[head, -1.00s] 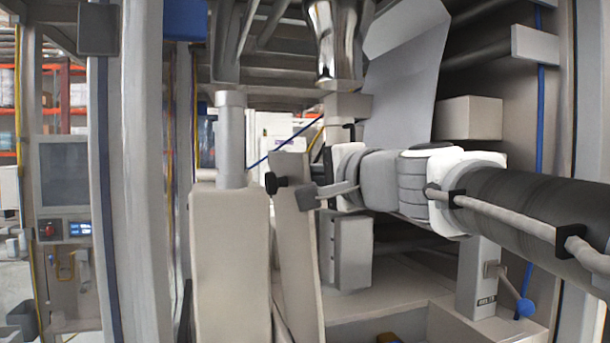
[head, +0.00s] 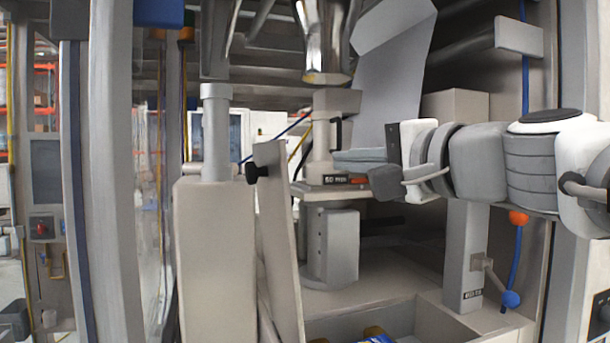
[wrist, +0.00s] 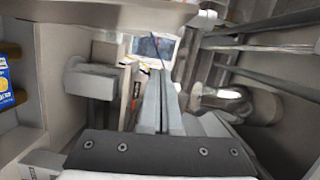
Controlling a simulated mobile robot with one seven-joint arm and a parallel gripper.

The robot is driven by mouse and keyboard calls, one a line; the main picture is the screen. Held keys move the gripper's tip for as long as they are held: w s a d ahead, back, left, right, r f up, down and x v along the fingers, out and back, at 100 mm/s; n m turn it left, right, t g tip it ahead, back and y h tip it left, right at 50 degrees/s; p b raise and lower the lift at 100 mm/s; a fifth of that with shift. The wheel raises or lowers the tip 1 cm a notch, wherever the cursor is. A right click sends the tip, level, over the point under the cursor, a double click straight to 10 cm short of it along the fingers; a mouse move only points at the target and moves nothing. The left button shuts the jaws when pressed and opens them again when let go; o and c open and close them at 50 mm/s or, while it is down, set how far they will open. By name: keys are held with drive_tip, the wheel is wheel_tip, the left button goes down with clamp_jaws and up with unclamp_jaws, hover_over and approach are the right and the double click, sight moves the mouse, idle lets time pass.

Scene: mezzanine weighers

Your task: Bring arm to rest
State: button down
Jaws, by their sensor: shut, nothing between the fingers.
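My arm reaches in from the right in the head view and lies about level. My gripper (head: 340,161) points left at the end of it, in front of a grey pedestal with a small label. Its two grey fingers are together with nothing between them. In the wrist view the fingers of my gripper (wrist: 160,80) run side by side away from the camera, closed and empty. I cannot tell the exact gap between the fingertips and the pedestal.
A metal funnel (head: 325,45) hangs above the gripper. A pale tilted panel (head: 278,230) and a thick pale post (head: 215,250) stand to the left. Below is a bin holding blue-and-yellow packs (head: 376,335).

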drive_tip(key=s+f+n+g+h+p, duration=0.1)
drive_tip(key=s+f+n+g+h, duration=0.15)
drive_tip(key=f, duration=0.75)
drive_tip(key=s+f+n+g+h, duration=0.2)
drive_tip(key=s+f+n+g, duration=0.15)
drive_tip(key=f, duration=0.65)
drive_tip(key=s+d+f+n+g+h, duration=0.1)
drive_tip(key=s+d+f+n+h, duration=0.1)
drive_tip(key=s+d+f, duration=0.2)
drive_tip(key=s+d+f+n+g+h, duration=0.2)
drive_tip(key=s+f, duration=0.3)
drive_tip(key=f, duration=0.4)
drive_tip(key=shift+s+d+f+h+p, duration=0.2)
drive_tip(key=shift+d+f+h+p, duration=0.25)
drive_tip(key=shift+d, duration=0.4)
